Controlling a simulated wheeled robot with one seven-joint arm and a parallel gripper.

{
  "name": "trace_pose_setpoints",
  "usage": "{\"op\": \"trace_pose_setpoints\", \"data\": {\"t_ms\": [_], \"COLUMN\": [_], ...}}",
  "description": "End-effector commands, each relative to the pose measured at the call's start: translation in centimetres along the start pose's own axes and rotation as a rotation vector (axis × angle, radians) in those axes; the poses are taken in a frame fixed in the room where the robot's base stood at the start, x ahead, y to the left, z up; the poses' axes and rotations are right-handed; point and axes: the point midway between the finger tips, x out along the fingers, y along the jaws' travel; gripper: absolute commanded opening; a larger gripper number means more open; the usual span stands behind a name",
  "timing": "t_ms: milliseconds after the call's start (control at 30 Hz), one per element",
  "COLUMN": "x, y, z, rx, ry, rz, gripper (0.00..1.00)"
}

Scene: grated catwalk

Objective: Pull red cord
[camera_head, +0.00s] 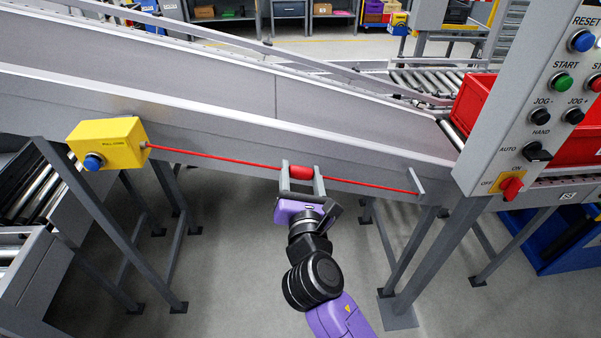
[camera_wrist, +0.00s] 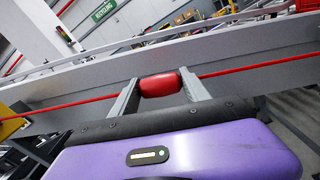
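The red cord (camera_head: 215,158) runs nearly straight along the side of the conveyor, from a yellow pull-cord box (camera_head: 108,143) with a blue button at the left to a grey bracket (camera_head: 416,184) at the right. It also shows in the wrist view (camera_wrist: 259,65). A thicker red grip (camera_wrist: 160,85) sits on the cord. My gripper (camera_head: 302,173) has one finger at each end of this grip, with no clear gap in either view, so it looks shut on it. The cord shows no clear bend at the grip.
The sloping grey conveyor side (camera_head: 220,110) lies just behind the cord. A control panel (camera_head: 535,110) with buttons stands at the right, beside a red crate (camera_head: 477,98). Support legs stand below on both sides. Open floor (camera_head: 240,260) lies under the cord.

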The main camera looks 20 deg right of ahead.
Motion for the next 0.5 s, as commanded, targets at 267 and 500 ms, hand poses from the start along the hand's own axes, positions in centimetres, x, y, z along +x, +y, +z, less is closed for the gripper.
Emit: {"op": "trace_pose_setpoints", "data": {"t_ms": [267, 500], "x": [-0.3, -3.9], "y": [0.0, 0.0], "z": [0.0, -0.1], "rx": [0.0, -0.003], "ry": [0.001, 0.004], "rz": [0.0, 0.001], "gripper": [0.05, 0.05]}}
